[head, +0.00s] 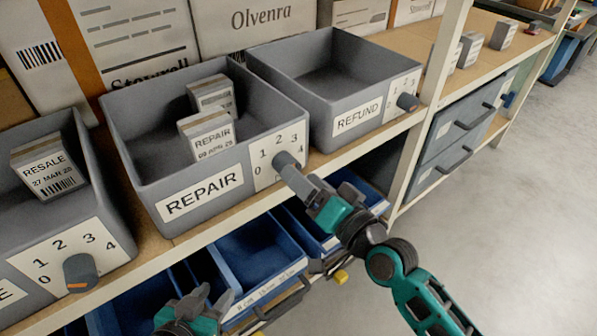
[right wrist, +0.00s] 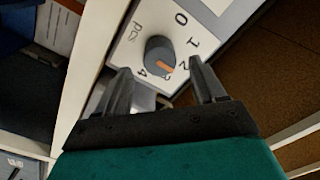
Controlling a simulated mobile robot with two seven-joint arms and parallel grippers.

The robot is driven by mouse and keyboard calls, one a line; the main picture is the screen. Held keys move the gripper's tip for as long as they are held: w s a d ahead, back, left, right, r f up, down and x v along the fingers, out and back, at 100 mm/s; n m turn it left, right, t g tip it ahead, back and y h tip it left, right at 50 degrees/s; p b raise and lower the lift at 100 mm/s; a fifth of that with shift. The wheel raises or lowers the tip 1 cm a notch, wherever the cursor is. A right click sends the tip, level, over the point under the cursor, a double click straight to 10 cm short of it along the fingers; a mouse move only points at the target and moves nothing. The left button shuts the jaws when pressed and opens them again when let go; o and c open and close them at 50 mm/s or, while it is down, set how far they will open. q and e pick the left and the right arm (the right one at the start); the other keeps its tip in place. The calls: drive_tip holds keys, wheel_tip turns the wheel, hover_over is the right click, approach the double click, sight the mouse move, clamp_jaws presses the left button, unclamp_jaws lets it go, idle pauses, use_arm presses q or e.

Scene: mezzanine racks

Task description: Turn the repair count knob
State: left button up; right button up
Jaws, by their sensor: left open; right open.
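The grey REPAIR bin (head: 150,185) stands on the shelf with a white dial plate, numbered 0 to 4, on its front. Its dark round knob (head: 286,161) shows at the plate, and in the right wrist view (right wrist: 160,50) its orange mark points about at the 3. My right gripper (head: 305,183) is open just in front of the knob. In the right wrist view its fingertips (right wrist: 160,72) lie either side of the knob's line; I cannot tell whether they touch it. My left gripper (head: 193,305) is open and empty, low at the bottom of the head view.
A RESALE box (head: 45,165) sits in the left bin, whose knob (head: 80,271) is near. The REFUND bin (head: 330,85) and its knob (head: 407,102) are to the right. Blue bins (head: 258,262) fill the shelf below. A rack post (head: 440,75) stands right; the floor beyond is clear.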

drive_tip(key=v, duration=1)
drive_tip(key=shift+r, duration=0.1)
